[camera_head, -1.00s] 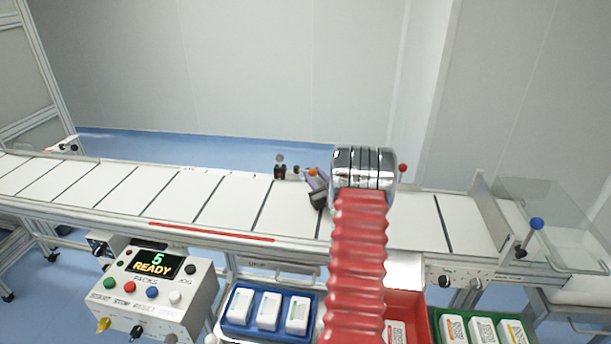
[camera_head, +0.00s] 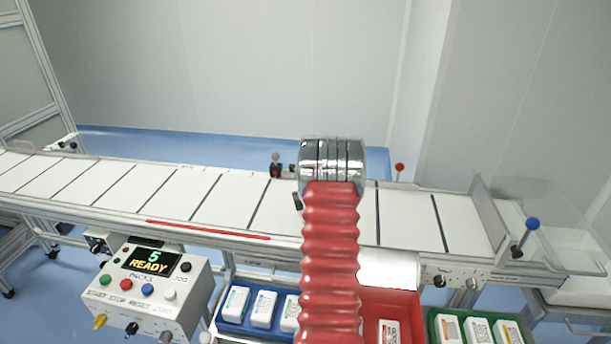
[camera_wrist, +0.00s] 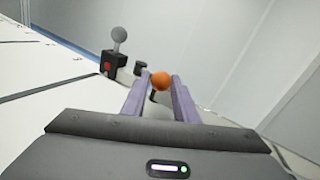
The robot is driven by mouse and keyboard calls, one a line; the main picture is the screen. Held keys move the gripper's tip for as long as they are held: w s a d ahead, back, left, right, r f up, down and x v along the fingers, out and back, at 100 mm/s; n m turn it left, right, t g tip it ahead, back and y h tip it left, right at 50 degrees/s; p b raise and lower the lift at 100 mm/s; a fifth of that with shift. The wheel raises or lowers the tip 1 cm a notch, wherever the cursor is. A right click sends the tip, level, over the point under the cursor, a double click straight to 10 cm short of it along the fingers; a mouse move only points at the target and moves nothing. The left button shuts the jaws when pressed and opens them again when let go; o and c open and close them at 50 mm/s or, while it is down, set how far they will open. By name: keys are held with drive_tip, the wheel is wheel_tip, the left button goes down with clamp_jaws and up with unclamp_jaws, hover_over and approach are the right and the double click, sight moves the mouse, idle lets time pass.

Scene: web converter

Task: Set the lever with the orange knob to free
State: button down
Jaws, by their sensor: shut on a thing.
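The orange knob (camera_wrist: 160,81) of the lever shows in the wrist view between the tips of my gripper's two purple-grey fingers. My gripper (camera_wrist: 156,88) is shut on the orange knob. A short dark stem shows just below the knob; the lever's base and any markings are hidden by my fingers. In the head view my red sleeved arm and chrome wrist cover the knob and most of the gripper; only a dark part of my gripper (camera_head: 297,200) shows at the wrist's left edge.
A grey-knobbed lever (camera_wrist: 119,35) on a dark block stands left of the orange knob. A red-knobbed lever (camera_head: 399,168) is at the far belt edge, a blue-knobbed one (camera_head: 532,224) at the right. The white conveyor (camera_head: 150,190) runs below. A control box (camera_head: 150,285) reads "5 READY".

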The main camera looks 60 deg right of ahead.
drive_tip(key=c, duration=1.8)
unclamp_jaws()
drive_tip(key=shift+d+r, duration=0.15)
drive_tip(key=shift+r, duration=0.3)
drive_tip(key=o, duration=0.3)
drive_tip(key=shift+f, duration=0.2)
drive_tip(key=shift+o, duration=0.2)
drive_tip(key=shift+f, duration=0.1)
drive_tip(key=v, duration=1.4)
